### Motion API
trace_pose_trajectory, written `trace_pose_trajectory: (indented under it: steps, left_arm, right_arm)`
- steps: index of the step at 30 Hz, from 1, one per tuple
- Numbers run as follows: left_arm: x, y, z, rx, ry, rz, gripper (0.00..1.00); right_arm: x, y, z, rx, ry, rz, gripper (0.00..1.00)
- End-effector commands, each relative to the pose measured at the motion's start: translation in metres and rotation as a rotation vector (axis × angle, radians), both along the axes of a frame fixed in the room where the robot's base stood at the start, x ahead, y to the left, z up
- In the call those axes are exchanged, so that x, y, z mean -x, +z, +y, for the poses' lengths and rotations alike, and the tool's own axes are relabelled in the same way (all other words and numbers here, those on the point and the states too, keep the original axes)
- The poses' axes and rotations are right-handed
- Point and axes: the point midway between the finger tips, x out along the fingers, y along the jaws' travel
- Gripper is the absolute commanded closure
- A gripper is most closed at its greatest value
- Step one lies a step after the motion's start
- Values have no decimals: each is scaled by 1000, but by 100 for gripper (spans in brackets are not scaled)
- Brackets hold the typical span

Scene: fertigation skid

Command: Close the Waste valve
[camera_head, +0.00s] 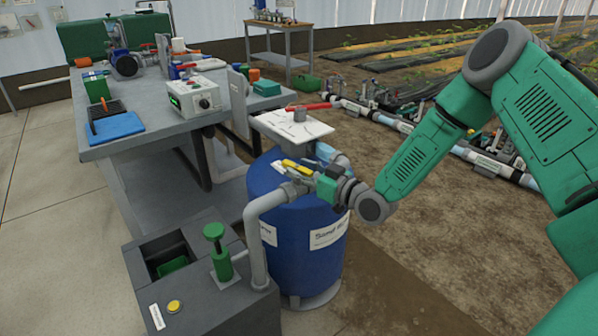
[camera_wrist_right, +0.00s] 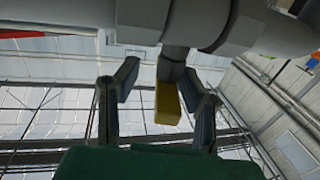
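A valve with a yellow handle (camera_head: 297,166) sits on the grey pipe (camera_head: 266,205) that bends down beside the blue tank (camera_head: 297,235). I cannot read a Waste label on it. My right gripper (camera_head: 316,181) is at this valve, just right of the handle. In the right wrist view, the yellow handle (camera_wrist_right: 167,103) hangs below a grey pipe (camera_wrist_right: 210,22). There the two fingers of my right gripper (camera_wrist_right: 162,82) stand apart on either side of the handle, with a gap visible at least on the left. Any contact on the right side is unclear. My left gripper is not in view.
A grey box (camera_head: 205,290) with a green hand pump (camera_head: 217,250) and yellow button (camera_head: 174,306) stands at front left. A grey bench (camera_head: 130,150) stands behind. Bare soil lies right.

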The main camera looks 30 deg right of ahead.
Motion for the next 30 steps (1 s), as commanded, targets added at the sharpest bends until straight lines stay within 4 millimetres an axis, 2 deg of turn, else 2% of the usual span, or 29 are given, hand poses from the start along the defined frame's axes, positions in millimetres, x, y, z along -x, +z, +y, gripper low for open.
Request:
trace_pose_trajectory:
  steps: [11, 12, 14, 21, 30]
  left_arm:
    - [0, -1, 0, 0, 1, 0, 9]
    - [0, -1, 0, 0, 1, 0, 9]
    - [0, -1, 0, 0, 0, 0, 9]
    - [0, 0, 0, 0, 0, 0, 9]
    - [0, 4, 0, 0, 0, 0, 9]
  right_arm:
    - [-6, 0, 1, -2, 0, 1, 64]
    - [-5, -1, 0, -3, 0, 1, 78]
    - [-5, -1, 0, -3, 0, 1, 99]
    - [-5, -1, 0, -4, -14, 1, 100]
    - [-5, -1, 1, -3, -191, 3, 100]
